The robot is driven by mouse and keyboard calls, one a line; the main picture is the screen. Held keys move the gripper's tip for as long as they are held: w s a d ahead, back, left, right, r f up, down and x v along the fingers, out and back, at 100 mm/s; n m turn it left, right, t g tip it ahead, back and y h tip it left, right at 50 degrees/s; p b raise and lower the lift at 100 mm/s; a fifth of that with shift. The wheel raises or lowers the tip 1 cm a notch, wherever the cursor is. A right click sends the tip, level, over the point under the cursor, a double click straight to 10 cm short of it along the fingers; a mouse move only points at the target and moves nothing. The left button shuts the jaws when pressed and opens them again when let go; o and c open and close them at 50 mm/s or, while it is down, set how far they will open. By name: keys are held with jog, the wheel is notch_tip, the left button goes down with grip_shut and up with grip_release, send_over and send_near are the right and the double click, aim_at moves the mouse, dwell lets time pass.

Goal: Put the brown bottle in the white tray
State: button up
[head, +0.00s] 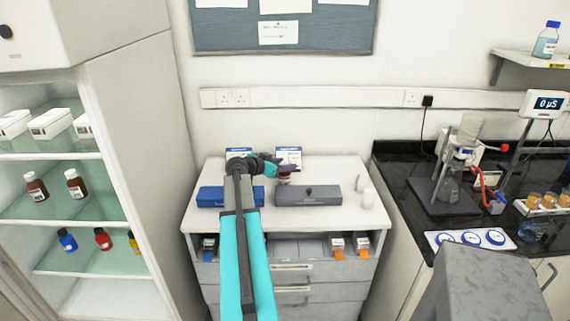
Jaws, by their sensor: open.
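I cannot tell for sure which thing is the white tray. A white tray-like holder (547,211) with amber jars is at the far right, and white box-like containers (52,124) are on the cabinet's upper shelf. My gripper (287,173) is small in view above the white drawer unit, far right of both bottles. It is open, with nothing clearly held.
A blue case (215,197) and a grey box (308,196) lie on the drawer unit (290,222). Small red, blue and yellow bottles stand on a lower cabinet shelf (92,262). A stand with glassware (450,180) and a white panel (440,240) are on the dark bench.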

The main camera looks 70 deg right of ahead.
jog(key=b+v, duration=0.3)
jog(key=v, duration=0.8)
jog(key=shift+w+a, duration=0.15)
jog(key=shift+a, duration=0.1)
jog(key=shift+r, duration=0.1)
